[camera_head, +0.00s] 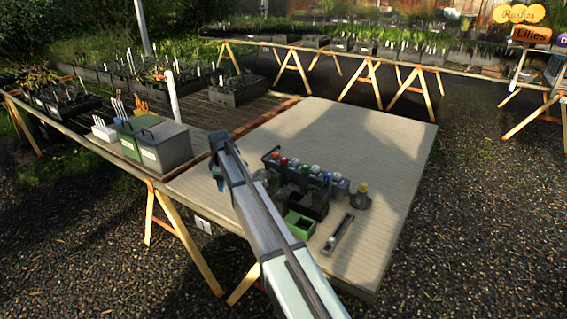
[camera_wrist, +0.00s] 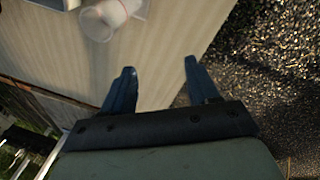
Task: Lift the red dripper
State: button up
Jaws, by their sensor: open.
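The red dripper (camera_head: 284,161) shows as a small red top among several similar pieces with other-coloured tops, standing in a grey rack on the pale table. Its lower part is hidden by the rack and the things in front. My gripper (camera_head: 217,158) is left of the rack and apart from the red dripper. In the wrist view my gripper (camera_wrist: 160,75) is open, with nothing between its two dark fingers. The red dripper cannot be made out in the wrist view.
A pale, translucent cup-like thing (camera_wrist: 113,17) shows beyond the fingers. A dark bin (camera_head: 307,203), a green bin (camera_head: 299,226), a yellow-topped piece (camera_head: 362,189) and a grey tray (camera_head: 338,234) stand around the rack. The table (camera_head: 375,135) is clear behind.

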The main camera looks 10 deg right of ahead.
jog(key=w+d+r+n, duration=0.3)
jog(key=d+r, duration=0.2)
jog(key=d, duration=0.3)
jog(key=w+d+r+n, duration=0.2)
jog(key=w+d+r, duration=0.1)
jog(key=d+r, duration=0.35)
notch_tip(320, 180, up, 5)
jog(key=n+g, duration=0.3)
jog(key=n, duration=0.4)
send_over(285, 158)
jog(key=f, duration=0.7)
jog(key=shift+a+f, duration=0.2)
jog(key=shift+f, duration=0.05)
jog(key=shift+d+f, duration=0.15)
jog(key=shift+f, duration=2.75)
jog(key=shift+c, duration=0.3)
jog(key=c, duration=1)
jog(key=shift+o, duration=0.2)
